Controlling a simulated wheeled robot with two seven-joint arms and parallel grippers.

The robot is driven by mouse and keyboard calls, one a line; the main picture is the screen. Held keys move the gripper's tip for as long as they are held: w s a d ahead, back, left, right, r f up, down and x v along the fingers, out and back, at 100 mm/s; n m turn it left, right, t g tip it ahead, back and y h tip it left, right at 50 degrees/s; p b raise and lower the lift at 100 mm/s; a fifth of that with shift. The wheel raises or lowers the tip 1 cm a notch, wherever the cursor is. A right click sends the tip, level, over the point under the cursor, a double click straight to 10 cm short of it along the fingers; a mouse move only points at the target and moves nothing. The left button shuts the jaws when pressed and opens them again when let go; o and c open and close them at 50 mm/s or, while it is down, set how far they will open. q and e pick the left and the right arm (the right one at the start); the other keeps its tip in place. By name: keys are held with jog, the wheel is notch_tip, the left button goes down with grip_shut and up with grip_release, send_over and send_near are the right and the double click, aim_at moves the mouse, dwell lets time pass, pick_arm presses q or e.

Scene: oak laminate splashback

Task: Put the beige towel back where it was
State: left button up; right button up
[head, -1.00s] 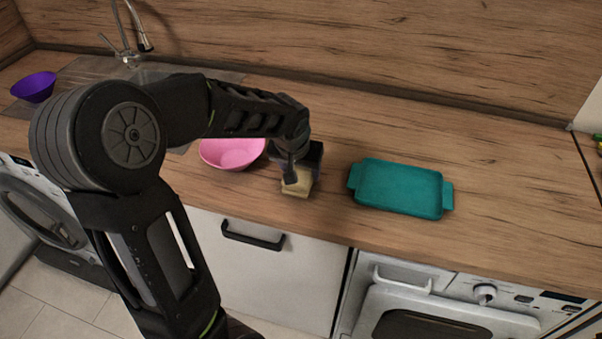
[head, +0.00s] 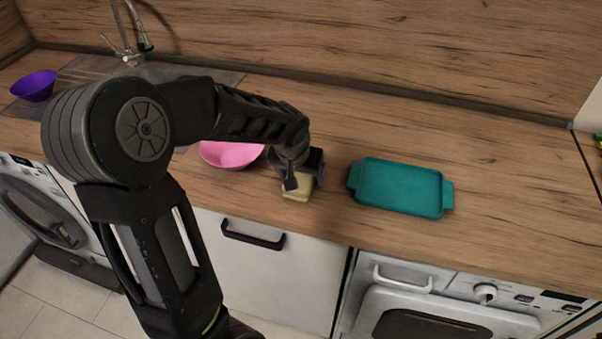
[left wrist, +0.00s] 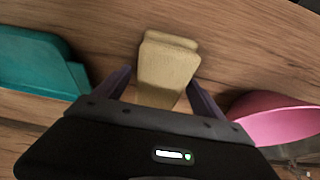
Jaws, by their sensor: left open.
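The beige towel (head: 297,189) is a small folded block on the wooden counter, between the pink bowl and the teal tray. It also shows in the left wrist view (left wrist: 167,65), between the two fingers of my left gripper. My left gripper (head: 293,180) is down at the towel from above, open, with a finger on either side of it. In the left wrist view my left gripper (left wrist: 160,85) shows gaps between its fingers and the towel. The gripper hides part of the towel in the head view. My right gripper is not in view.
A pink bowl (head: 229,154) stands just left of my gripper, and a teal tray (head: 400,187) lies to the right. A purple bowl (head: 34,86) is at the far left by the sink. The counter right of the tray is clear.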

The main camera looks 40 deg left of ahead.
pick_arm(q)
jog(key=shift+r, duration=0.1)
jog(key=v, duration=1.2)
jog(key=shift+b, duration=0.3)
jog(key=shift+d, duration=0.1)
